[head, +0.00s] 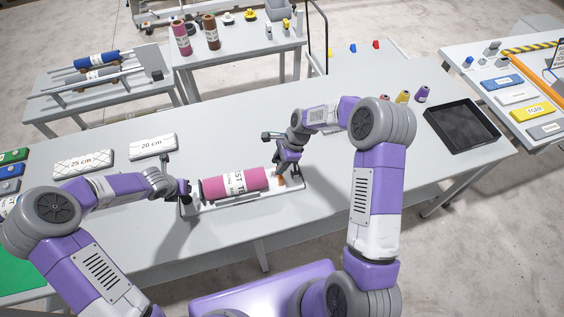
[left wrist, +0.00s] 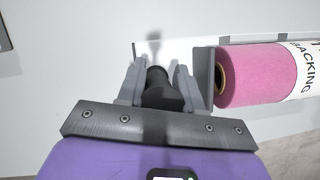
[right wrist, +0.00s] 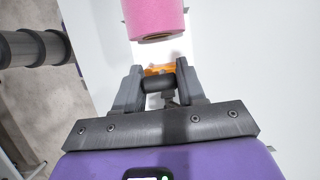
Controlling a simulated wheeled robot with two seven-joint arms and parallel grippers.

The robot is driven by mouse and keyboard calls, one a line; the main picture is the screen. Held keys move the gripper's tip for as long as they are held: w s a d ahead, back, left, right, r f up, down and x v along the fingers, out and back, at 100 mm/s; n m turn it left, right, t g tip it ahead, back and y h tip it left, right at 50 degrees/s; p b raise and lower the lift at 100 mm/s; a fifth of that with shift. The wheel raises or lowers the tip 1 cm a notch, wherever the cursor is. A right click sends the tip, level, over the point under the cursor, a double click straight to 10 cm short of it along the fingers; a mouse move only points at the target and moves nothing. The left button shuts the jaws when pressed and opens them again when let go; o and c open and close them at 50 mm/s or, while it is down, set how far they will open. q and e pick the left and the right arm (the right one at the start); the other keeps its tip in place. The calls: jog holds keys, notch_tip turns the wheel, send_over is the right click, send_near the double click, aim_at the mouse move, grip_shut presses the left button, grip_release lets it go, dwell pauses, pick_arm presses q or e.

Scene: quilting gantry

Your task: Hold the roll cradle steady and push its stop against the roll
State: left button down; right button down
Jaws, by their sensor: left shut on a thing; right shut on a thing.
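The pink roll (head: 250,180) with a white printed band lies lengthwise on the pale roll cradle (head: 228,202). My left gripper (head: 184,189) is at the cradle's left end. In the left wrist view it (left wrist: 157,70) is shut on a black handle (left wrist: 160,92), beside the grey end plate (left wrist: 204,78) by the roll's hollow end. My right gripper (head: 283,172) is at the other end. In the right wrist view it (right wrist: 157,70) is shut on the black grip (right wrist: 158,85) of the orange stop (right wrist: 160,70). A white gap shows between the stop and the roll (right wrist: 156,18).
White "25 cm" (head: 83,163) and "20 cm" (head: 153,146) blocks lie behind the left arm. A black tray (head: 461,125) and small spools (head: 421,94) stand at the right. A rack with a blue roll (head: 97,59) is at the back left. The table between is clear.

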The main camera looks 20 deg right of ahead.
jog(key=shift+a, duration=1.1)
jog(key=c, duration=0.7)
grip_release()
jog(key=v, duration=1.2)
jog(key=shift+d, duration=0.1)
